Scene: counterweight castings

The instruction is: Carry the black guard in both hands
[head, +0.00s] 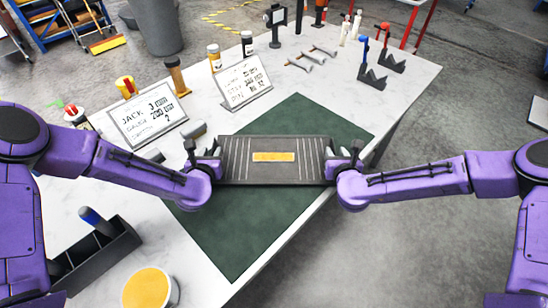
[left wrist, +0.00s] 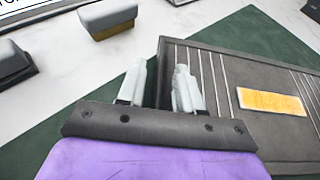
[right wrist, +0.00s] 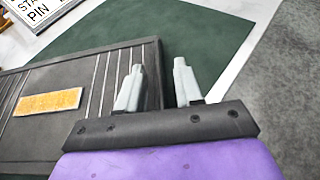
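The black guard (head: 240,172) is a dark flat panel with pale ribs near both ends and a yellow label in its middle. It is level over the green mat; I cannot tell whether it touches the mat. The left wrist view shows those fingers (left wrist: 158,88) and the guard (left wrist: 215,108).
The green mat (head: 235,240) lies on a white table (head: 90,210). Two sign boards (head: 148,117), jars and several small tools stand beyond and left of the guard. A dark tray (head: 100,262) and a yellow-topped tub (head: 148,290) are front left. Grey floor lies right of the table.

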